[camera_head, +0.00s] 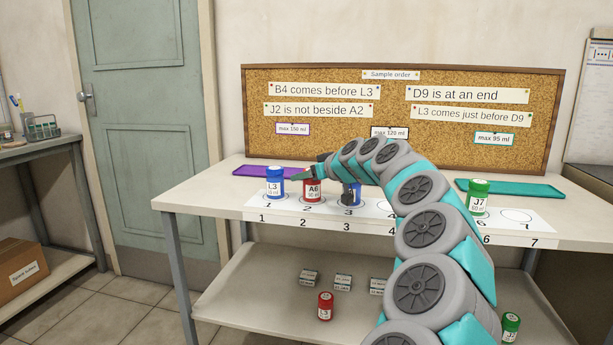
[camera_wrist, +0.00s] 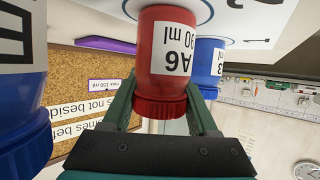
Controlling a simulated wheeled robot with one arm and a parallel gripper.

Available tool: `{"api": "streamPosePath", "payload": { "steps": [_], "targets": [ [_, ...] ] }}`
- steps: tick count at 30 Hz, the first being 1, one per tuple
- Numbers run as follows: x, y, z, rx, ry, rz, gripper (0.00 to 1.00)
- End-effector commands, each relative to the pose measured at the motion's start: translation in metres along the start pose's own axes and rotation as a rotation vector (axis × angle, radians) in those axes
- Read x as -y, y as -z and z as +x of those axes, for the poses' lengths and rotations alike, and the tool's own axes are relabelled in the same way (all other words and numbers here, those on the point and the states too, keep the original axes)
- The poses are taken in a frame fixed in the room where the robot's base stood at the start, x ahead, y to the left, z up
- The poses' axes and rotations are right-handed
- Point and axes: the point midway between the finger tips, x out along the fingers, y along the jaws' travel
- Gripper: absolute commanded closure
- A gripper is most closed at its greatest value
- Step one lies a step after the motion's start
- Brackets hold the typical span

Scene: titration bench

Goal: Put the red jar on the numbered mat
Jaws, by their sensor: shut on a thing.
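The red jar, labelled A6 (camera_head: 312,191), is upright at place 2 of the white numbered mat (camera_head: 517,215) on the bench. My gripper (camera_head: 313,171) is shut on this jar near its cap. In the wrist view, which is upside down, the red jar (camera_wrist: 167,60) sits between the fingers of my gripper (camera_wrist: 160,108), with its base over a ringed circle. I cannot tell whether the base touches the mat. Another red jar (camera_head: 325,306) stands on the lower shelf.
Blue jar L3 (camera_head: 275,182) stands at place 1, close beside the red jar. Another blue jar (camera_head: 351,194) is at place 3, and green jar J7 (camera_head: 478,197) is further right. A purple tray (camera_head: 262,170) and a teal tray (camera_head: 525,190) lie behind the mat.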

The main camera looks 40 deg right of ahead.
Motion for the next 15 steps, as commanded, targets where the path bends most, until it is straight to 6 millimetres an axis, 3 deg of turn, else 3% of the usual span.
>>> {"api": "streamPosePath", "payload": {
  "steps": [1, 9, 15],
  "targets": [
    [0.0, -0.0017, 0.0007, 0.0, 0.0, 0.0, 0.4],
    [-0.0001, -0.0006, 0.0003, 0.0, 0.0, 0.0, 0.11],
    [-0.0001, -0.0005, 0.0002, 0.0, 0.0, 0.0, 0.11]
  ]
}}
